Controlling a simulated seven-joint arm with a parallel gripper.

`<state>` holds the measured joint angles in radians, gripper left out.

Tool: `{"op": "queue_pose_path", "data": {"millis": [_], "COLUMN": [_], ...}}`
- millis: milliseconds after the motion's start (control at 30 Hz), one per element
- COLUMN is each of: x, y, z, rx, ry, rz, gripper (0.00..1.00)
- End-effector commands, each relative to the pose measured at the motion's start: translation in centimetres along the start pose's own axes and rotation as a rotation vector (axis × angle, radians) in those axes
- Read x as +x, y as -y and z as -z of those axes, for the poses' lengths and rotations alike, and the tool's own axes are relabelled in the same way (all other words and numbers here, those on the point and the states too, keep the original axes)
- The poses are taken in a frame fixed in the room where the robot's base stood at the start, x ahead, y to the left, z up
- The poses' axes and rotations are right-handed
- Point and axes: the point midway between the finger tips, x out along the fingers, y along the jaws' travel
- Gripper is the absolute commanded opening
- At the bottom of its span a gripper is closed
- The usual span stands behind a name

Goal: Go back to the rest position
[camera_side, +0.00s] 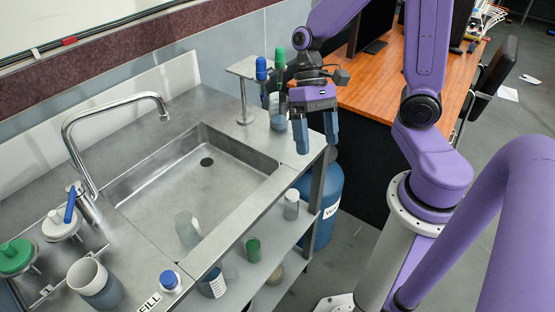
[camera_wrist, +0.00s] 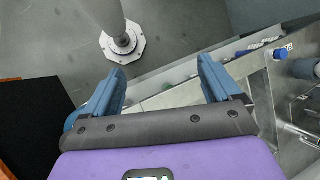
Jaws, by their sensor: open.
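My gripper (camera_side: 316,134) hangs above the right end of the steel counter, its two blue fingers pointing down. The fingers are spread apart with nothing visible between them. In the wrist view my gripper (camera_wrist: 162,80) shows its two blue fingers wide apart, with floor and the counter's edge below.
A steel sink (camera_side: 190,172) with a faucet (camera_side: 110,110) fills the counter. A clear beaker (camera_side: 188,228) stands in it. A white cup (camera_side: 90,275) and a blue-capped bottle (camera_side: 170,281) stand at the front. A lower shelf (camera_side: 275,240) holds jars. A blue barrel (camera_side: 328,195) and wooden desk (camera_side: 385,80) stand nearby.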

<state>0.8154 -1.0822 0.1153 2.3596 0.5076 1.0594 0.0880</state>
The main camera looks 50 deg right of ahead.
Motion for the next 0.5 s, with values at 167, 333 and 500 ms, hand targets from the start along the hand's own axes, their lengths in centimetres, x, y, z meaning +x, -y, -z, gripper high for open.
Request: {"op": "queue_pose_path", "data": {"millis": [167,333,500], "x": [0.8,1.3,1.5], "y": [0.3,0.3,0.4], "z": [-3.0,-5.3,-7.2], "rx": [-0.308,-0.601,-0.894], "ry": [-0.057,-0.115,-0.177], "rz": [-0.169,-0.304,-0.415], "gripper": [0.91,0.91,0.91]}}
